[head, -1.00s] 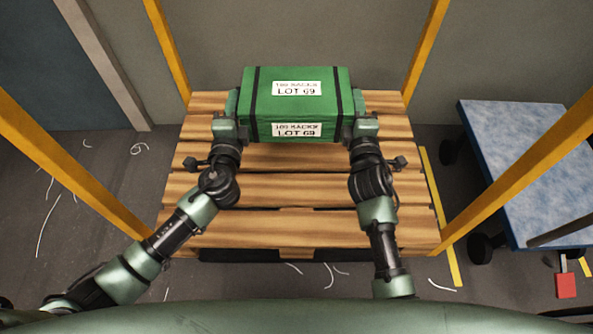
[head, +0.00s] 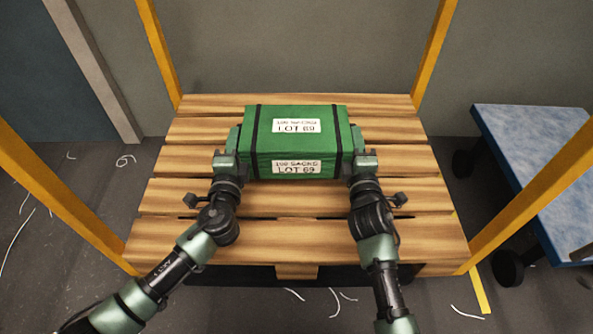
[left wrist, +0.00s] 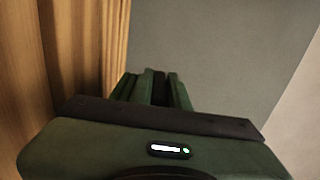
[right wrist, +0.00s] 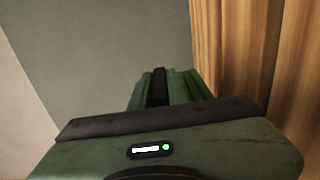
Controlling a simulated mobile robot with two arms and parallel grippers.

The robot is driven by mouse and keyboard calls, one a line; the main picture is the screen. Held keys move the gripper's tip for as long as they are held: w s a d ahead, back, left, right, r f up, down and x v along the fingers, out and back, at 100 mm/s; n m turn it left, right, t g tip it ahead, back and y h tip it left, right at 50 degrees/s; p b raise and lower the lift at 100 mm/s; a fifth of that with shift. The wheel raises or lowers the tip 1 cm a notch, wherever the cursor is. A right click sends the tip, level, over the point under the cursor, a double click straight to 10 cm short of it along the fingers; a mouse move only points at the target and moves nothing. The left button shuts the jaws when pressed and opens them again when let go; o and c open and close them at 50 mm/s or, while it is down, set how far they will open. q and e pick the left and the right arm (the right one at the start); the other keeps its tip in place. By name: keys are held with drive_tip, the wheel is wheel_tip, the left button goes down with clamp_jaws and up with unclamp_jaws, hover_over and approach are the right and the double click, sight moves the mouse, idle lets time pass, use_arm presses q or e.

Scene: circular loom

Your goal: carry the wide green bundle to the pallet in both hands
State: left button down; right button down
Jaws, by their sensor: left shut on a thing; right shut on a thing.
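The wide green bundle (head: 326,145) has two black straps and white labels reading LOT 69. It is over the middle of the wooden pallet (head: 300,249); whether it touches the slats I cannot tell. My left gripper (head: 236,145) is shut on the bundle's left end. My right gripper (head: 356,145) is shut on its right end.
Yellow posts (head: 166,50) stand around the pallet, at both sides and behind. A blue-topped cart (head: 535,160) stands to the right. A grey wall is close behind. Loose white strands (head: 125,160) lie on the dark floor.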

use_arm(q)
drive_tip(key=shift+r, duration=0.1)
use_arm(e)
drive_tip(key=shift+r, duration=0.15)
